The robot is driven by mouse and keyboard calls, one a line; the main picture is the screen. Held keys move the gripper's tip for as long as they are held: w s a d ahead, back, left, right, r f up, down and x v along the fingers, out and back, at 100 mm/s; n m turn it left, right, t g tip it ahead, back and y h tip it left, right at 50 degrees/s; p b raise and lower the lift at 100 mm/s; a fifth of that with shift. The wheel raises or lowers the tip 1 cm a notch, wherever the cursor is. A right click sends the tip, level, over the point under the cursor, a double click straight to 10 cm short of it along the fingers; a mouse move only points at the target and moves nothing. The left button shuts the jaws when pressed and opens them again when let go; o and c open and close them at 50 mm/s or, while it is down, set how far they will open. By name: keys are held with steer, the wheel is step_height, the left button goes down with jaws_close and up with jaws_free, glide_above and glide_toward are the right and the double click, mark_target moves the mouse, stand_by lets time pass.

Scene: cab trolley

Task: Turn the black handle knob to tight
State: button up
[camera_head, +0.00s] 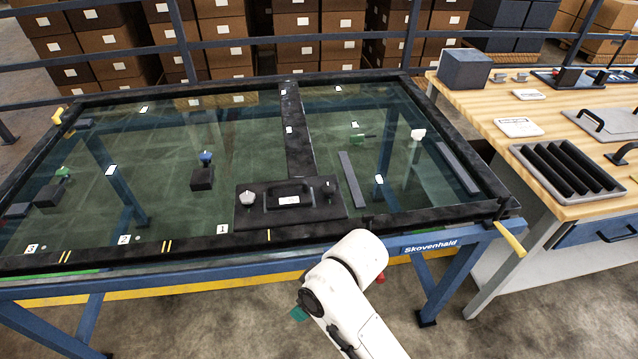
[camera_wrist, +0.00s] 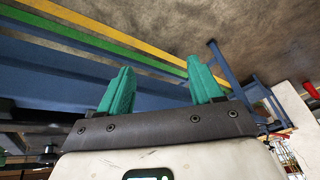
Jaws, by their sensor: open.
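A black plate (camera_head: 270,218) with a black bar handle (camera_head: 288,188) lies on the glass-topped trolley near its front edge. A pale knob (camera_head: 247,198) stands on its left end and a small knob (camera_head: 328,186) on its right end. I cannot tell which knob is the black handle knob or how either is turned. My gripper (camera_wrist: 160,66) is open and empty in the wrist view, its two teal fingers apart. In the head view my white arm is in front of the trolley, and only a bit of teal finger shows, below the front rail. No knob shows in the wrist view.
The trolley's black frame (camera_head: 190,245) has yellow-handled corners. A blue knob (camera_head: 206,156), a green knob (camera_head: 63,172) and a white knob (camera_head: 418,134) stand farther off. A wooden bench (camera_head: 570,205) with a black ribbed tray (camera_head: 566,170) is at right. Blue rails are close in the wrist view.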

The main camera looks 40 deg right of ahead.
steer(key=w+r+n+y, duration=0.1)
steer(key=w+r+n, duration=0.2)
steer(key=w, duration=0.6)
steer(key=n+g+h, duration=0.3)
steer(key=n+g, duration=0.1)
steer(key=n, duration=0.2)
glide_toward(327, 187)
step_height(327, 187, down, 8)
steer(key=shift+s+d+f+b, duration=0.1)
steer(key=shift+f+b, duration=0.1)
steer(key=shift+b, duration=0.25)
steer(key=c, duration=1.1)
steer(key=shift+o, duration=0.2)
